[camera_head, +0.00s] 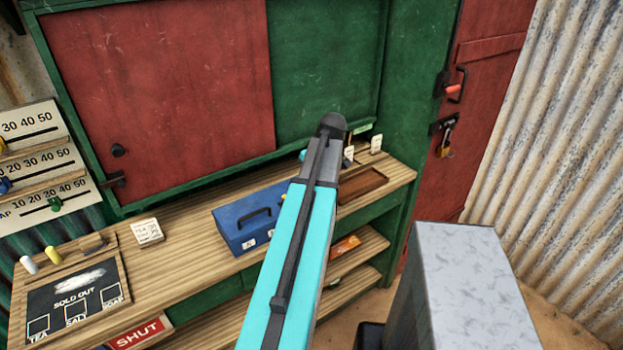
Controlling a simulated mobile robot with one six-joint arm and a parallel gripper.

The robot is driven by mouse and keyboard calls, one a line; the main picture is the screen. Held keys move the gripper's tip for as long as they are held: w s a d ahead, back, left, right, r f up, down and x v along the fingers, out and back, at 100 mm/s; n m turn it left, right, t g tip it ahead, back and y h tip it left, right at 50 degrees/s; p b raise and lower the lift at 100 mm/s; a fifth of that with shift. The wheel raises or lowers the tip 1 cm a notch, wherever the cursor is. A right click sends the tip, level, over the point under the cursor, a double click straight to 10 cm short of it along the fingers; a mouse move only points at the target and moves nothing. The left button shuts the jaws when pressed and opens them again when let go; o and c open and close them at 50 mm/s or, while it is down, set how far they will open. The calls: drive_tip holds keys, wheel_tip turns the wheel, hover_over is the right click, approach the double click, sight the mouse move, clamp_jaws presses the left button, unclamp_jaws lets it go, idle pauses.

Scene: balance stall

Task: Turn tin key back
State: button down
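A blue tin (232,212) with a dark handle on its lid stands shut on the wooden counter, left of my arm. Two small white marks show on its front face. No key can be made out on it; its right end lies close to or behind my cyan arm link. My arm reaches up across the middle of the view and over the counter. Its gripper is hidden behind the arm, so its place relative to the tin cannot be seen.
A brown tray (365,186) and small white tags (376,143) are right of my arm. A red sliding panel (165,80) stands behind.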

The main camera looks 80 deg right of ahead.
drive_tip(key=shift+s, duration=0.1)
drive_tip(key=c, duration=1.9)
unclamp_jaws()
drive_tip(key=shift+o, duration=0.2)
drive_tip(key=shift+r, duration=0.1)
drive_tip(key=b+v, duration=0.3)
drive_tip(key=v, duration=1)
drive_tip(key=shift+r, duration=0.35)
drive_tip(key=shift+s, duration=0.1)
